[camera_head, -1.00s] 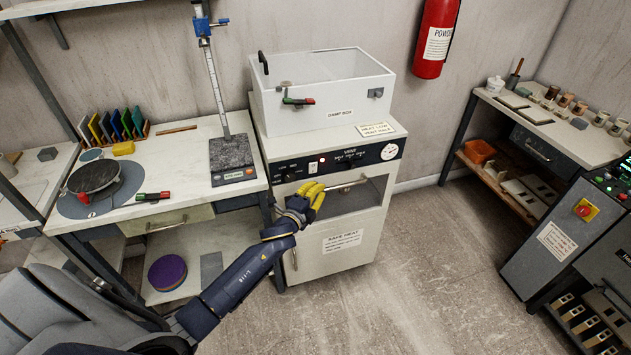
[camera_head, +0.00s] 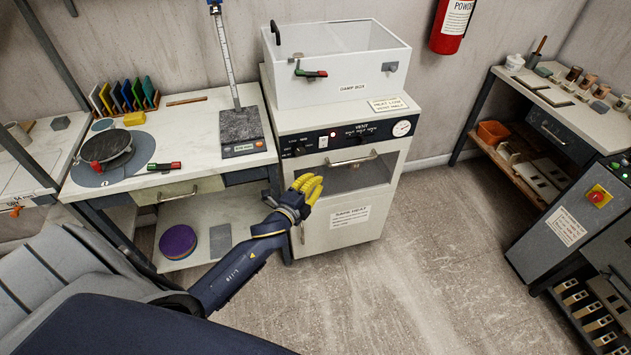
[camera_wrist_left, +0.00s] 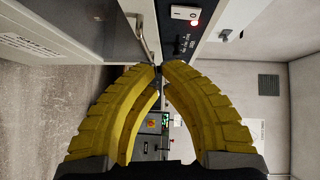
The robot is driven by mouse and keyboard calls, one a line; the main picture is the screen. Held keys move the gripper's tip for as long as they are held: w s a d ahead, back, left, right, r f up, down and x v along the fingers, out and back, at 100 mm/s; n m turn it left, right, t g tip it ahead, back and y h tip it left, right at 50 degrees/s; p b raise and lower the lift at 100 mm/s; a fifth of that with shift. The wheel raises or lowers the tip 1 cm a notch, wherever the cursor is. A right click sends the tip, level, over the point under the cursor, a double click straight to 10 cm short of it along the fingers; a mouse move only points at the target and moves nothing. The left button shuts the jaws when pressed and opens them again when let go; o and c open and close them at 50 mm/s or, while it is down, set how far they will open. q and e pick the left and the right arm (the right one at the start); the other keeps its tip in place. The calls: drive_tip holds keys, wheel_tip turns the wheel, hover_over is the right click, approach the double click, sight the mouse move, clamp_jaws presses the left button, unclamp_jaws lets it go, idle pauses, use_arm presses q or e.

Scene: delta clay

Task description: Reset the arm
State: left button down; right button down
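My left gripper (camera_head: 308,186) has yellow ribbed fingers and hangs in front of the white oven (camera_head: 345,225), left of and below its door handle (camera_head: 352,161). In the left wrist view the curved fingers meet at their tips (camera_wrist_left: 160,67), with nothing seen held between them. The oven front and its control panel show close beyond the tips, seen sideways. My left arm (camera_head: 235,272) reaches in from the lower left. My right gripper is not in view.
A white damp box (camera_head: 340,92) stands on the oven. The left workbench (camera_head: 205,135) holds a scale (camera_head: 243,148), a turntable (camera_head: 106,150) and tools. A dark machine (camera_head: 560,230) stands at the right. The floor (camera_head: 420,270) between is clear.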

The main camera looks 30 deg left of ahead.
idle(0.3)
use_arm(q)
drive_tip(key=s+a+f+n+g, duration=0.1)
drive_tip(key=s+f+n, duration=0.1)
drive_tip(key=f, duration=0.6)
drive_tip(key=s+a+f+n+g+y, duration=0.1)
drive_tip(key=f+n+g, duration=0.1)
drive_tip(key=f, duration=0.5)
drive_tip(key=s+a+f+n+g, duration=0.1)
drive_tip(key=s+f+n, duration=0.15)
drive_tip(key=f, duration=0.55)
drive_tip(key=s+f+n+g, duration=0.4)
drive_tip(key=s+f, duration=0.8)
drive_tip(key=f, duration=0.5)
drive_tip(key=s+d+f+n+g, duration=0.1)
drive_tip(key=s+f, duration=0.4)
drive_tip(key=s, duration=0.7)
drive_tip(key=s+d+f+n+g, duration=0.1)
drive_tip(key=s+d+f+g, duration=0.3)
drive_tip(key=s, duration=0.9)
drive_tip(key=s+d+f+n+g, duration=0.1)
drive_tip(key=s+d+f+g, duration=0.1)
drive_tip(key=s+f, duration=0.6)
drive_tip(key=s, duration=0.4)
drive_tip(key=shift+s+d+g, duration=0.15)
drive_tip(key=shift+d+g, duration=0.15)
